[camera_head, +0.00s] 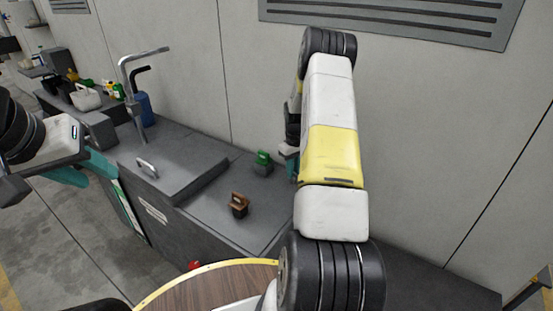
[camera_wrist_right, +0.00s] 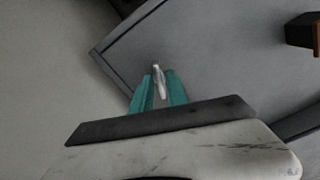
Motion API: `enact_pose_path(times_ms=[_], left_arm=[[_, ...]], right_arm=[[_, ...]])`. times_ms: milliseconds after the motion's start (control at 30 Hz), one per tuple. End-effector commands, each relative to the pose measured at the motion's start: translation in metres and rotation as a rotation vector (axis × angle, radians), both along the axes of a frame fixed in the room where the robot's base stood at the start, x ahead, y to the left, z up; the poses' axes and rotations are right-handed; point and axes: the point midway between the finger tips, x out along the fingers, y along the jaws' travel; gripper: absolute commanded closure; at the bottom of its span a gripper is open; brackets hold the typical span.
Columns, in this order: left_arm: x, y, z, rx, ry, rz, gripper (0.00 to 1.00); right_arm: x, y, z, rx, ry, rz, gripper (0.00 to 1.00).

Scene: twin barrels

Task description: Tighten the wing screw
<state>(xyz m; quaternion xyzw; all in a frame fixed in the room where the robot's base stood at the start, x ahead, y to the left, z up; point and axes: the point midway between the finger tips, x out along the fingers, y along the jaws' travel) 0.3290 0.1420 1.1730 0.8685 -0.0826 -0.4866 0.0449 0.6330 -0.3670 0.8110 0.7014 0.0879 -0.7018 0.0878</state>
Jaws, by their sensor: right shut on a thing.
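My right gripper (camera_wrist_right: 159,88) is shut on a small pale metal piece (camera_wrist_right: 159,78) that stands up between its teal fingertips. It looks like the wing screw, though its base and thread are hidden. In the head view my right arm reaches across to the back, and its gripper (camera_head: 289,160) is mostly hidden behind the arm, near the wall. The metal piece cannot be made out there. My left gripper (camera_head: 92,170) is at the left, its teal fingers apart and empty, in front of the grey counter.
The grey counter (camera_head: 200,205) carries a green-handled block (camera_head: 263,164), a brown-handled block (camera_head: 239,204), a raised lid with a metal handle (camera_head: 148,168) and a tall faucet (camera_head: 138,100). Bottles and a basket (camera_head: 86,97) stand far left. A round wooden table (camera_head: 190,292) is in front.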

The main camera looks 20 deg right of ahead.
Motion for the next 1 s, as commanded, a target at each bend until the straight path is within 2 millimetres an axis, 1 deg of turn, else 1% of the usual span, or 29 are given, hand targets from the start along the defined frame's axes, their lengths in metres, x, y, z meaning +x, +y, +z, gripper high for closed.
enact_pose_path(times_ms=[1000], left_arm=[[0.0, 0.0, 0.0, 0.0, 0.0, 0.0, 0.62]], right_arm=[[0.001, -0.0004, 0.0016, -0.002, -0.003, -0.967, 1.0]])
